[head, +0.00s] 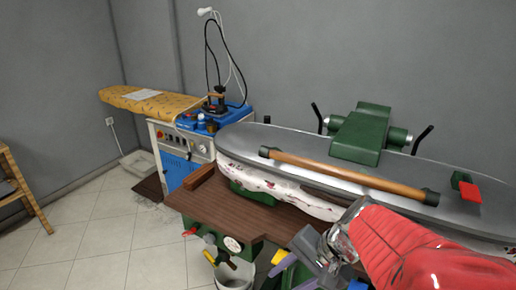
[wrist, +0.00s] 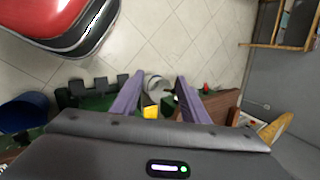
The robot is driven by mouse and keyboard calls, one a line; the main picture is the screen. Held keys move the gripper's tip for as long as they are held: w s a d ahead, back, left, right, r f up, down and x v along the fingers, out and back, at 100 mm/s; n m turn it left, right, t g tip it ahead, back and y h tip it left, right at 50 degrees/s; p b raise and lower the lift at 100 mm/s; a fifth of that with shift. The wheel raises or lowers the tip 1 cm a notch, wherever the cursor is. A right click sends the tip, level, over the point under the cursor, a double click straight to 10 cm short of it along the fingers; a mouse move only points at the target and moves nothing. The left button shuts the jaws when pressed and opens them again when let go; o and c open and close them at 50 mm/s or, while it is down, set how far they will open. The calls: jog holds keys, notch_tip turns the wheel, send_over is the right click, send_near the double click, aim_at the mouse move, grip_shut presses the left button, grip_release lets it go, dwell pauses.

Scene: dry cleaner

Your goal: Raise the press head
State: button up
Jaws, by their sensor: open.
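The press head (head: 238,143) is a long grey plate with rounded ends. It lies flat, lowered onto the white, stained padded press bed (head: 262,181). A wooden handle bar (head: 345,173) with dark end mounts runs along its front edge. A green hinge block (head: 362,134) sits on top at the back. My gripper (head: 292,270) is low in front of the press, below the handle and apart from it. In the wrist view, the two purple fingers of my gripper (wrist: 155,88) are spread with nothing held between them; they point toward the floor area.
A brown wooden shelf (head: 235,213) juts out below the press bed, with a gauge (head: 233,244) and a pale bucket (head: 236,274) under it. An ironing board (head: 150,101) and a blue-fronted machine (head: 181,160) stand at left. Tiled floor (head: 90,245) is free at front left.

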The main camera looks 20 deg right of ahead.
jog(key=d+m, duration=0.1)
jog(key=m+t+h, duration=0.6)
jog(key=m+t, duration=0.2)
jog(key=t, duration=0.4)
send_near(346, 178)
jog(key=shift+s+a+r, duration=0.1)
jog(key=shift+s, duration=0.7)
jog(key=shift+w, duration=0.15)
jog(key=shift+w+d+f, duration=0.2)
jog(key=shift+w+f, duration=0.15)
jog(key=shift+w, duration=1.85)
jog(key=shift+w+d+f, duration=0.25)
jog(key=shift+w+f, duration=0.05)
jog(key=shift+w, duration=1.95)
jog(key=shift+w+d+f, duration=0.2)
jog(key=shift+w+f, duration=0.15)
jog(key=shift+w, duration=1.85)
jog(key=shift+c, duration=0.5)
grip_shut()
